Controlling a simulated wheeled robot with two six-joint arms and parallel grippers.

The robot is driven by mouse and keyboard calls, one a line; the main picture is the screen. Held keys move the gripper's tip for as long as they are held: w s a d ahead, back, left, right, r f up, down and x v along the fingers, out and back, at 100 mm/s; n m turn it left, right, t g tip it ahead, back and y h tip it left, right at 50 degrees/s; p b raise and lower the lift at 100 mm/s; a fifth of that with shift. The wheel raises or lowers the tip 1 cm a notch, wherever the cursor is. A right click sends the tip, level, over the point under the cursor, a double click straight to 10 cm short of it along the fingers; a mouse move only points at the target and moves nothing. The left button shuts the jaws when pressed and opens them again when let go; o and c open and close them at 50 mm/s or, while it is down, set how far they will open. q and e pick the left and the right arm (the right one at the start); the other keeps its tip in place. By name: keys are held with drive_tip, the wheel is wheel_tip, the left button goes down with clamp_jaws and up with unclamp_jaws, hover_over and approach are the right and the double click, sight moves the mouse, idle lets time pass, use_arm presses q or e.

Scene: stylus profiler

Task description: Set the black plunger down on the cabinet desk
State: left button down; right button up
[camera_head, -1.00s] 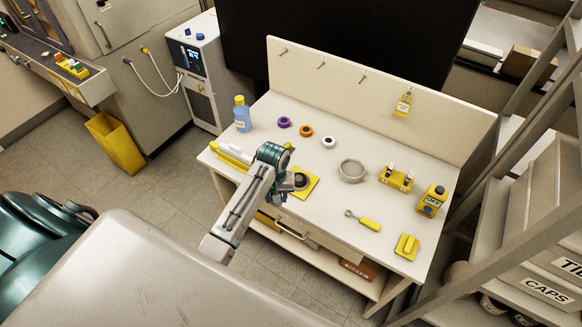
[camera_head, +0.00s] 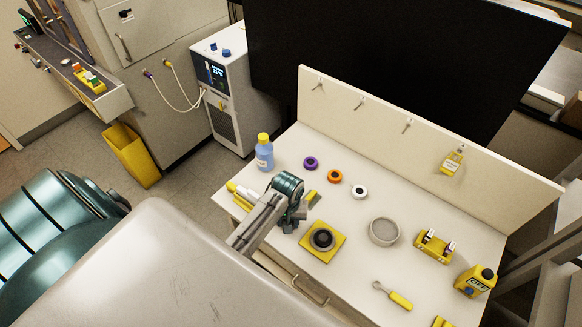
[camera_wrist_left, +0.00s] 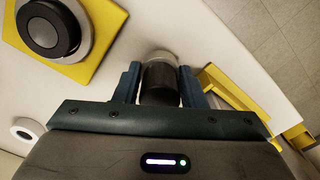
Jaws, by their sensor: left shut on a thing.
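My left gripper (camera_head: 294,216) is low over the left part of the white cabinet desk (camera_head: 352,262), just left of the yellow square pad (camera_head: 336,254). In the left wrist view, its fingers (camera_wrist_left: 160,82) are shut on the black plunger (camera_wrist_left: 160,84), a dark cylinder with a pale end. The arm and gripper hide the plunger in the head view. I cannot tell whether its end touches the desk. A black and grey round piece (camera_head: 322,239) sits on the yellow pad. My right gripper is not in view.
A yellow holder (camera_wrist_left: 235,88) lies close beside the gripper. A blue bottle (camera_head: 264,155), purple ring (camera_head: 311,163), orange ring (camera_head: 335,176) and white ring (camera_head: 360,192) stand behind. A round grey dish (camera_head: 384,231) is farther right. Bare desk lies between the pad and dish.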

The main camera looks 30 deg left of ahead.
use_arm(q)
drive_tip(key=shift+w+f, duration=0.45)
drive_tip(key=shift+f, duration=0.1)
drive_tip(key=c, duration=1.3)
unclamp_jaws()
drive_tip(key=shift+a+f, duration=0.1)
drive_tip(key=o, duration=0.4)
drive_tip(key=shift+c, duration=0.2)
drive_tip(key=shift+o, duration=0.2)
drive_tip(key=shift+s+r, duration=0.25)
drive_tip(key=shift+s, duration=0.05)
drive_tip(key=shift+w+r, duration=0.2)
drive_tip(key=shift+r, duration=0.1)
wheel_tip(320, 180, up, 10)
drive_tip(key=b, duration=0.2)
drive_tip(key=shift+r+b, duration=0.25)
drive_tip(key=shift+b, duration=0.15)
drive_tip(key=shift+s+r, duration=0.15)
drive_tip(key=shift+r, duration=0.25)
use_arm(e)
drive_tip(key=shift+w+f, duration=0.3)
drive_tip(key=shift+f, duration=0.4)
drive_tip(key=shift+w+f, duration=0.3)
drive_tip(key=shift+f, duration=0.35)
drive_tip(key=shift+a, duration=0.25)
